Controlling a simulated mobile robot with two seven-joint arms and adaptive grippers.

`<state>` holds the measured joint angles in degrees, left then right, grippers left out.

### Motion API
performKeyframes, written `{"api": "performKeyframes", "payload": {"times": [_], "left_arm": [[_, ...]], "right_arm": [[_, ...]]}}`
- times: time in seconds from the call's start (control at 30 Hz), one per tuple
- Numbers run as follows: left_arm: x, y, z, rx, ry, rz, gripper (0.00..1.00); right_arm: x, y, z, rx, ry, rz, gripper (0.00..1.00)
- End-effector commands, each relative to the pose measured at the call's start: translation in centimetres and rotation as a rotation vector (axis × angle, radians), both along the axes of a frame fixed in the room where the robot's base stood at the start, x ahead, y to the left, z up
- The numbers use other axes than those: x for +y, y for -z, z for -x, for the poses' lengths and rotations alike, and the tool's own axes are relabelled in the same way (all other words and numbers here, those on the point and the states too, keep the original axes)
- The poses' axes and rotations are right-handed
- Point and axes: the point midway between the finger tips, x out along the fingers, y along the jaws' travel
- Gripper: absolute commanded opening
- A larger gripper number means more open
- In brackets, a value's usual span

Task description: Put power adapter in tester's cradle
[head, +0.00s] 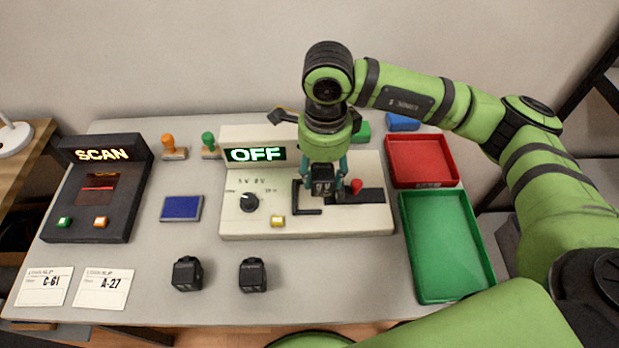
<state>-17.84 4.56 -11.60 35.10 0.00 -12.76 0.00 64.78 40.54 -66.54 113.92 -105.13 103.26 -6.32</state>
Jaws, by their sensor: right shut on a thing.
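My right gripper (323,182) points down over the tester and is shut on a black power adapter (323,189). The black-edged cradle (307,211) lies just below and left of the held adapter. I cannot tell whether the adapter touches it. A red knob (356,186) stands just right of the gripper. Two more black adapters, one on the left (187,273) and one on the right (252,275), sit on the front table. My left gripper is out of view.
A dark scanner (120,155) with a lit SCAN sign stands at the left. A red tray (423,183) and a green tray (445,296) are at the right. Orange (173,152) and green (209,146) stamps, a blue pad (182,208) and two paper slips (104,289) lie around.

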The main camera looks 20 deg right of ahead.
Motion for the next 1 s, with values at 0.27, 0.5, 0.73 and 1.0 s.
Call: {"api": "performKeyframes", "payload": {"times": [0.27,0.5,0.73,1.0], "left_arm": [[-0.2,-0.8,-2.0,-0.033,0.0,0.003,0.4],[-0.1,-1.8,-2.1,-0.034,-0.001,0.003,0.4],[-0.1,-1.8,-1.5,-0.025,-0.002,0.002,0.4],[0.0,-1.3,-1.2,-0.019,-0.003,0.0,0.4]], "right_arm": [[2.1,1.7,-1.5,0.001,0.001,0.001,0.12],[2.1,4.6,-1.4,0.005,0.003,0.001,0.12],[2.1,5.6,-1.5,0.0,0.0,-0.001,0.12],[2.1,5.9,-1.5,0.0,0.0,0.0,0.63]]}}
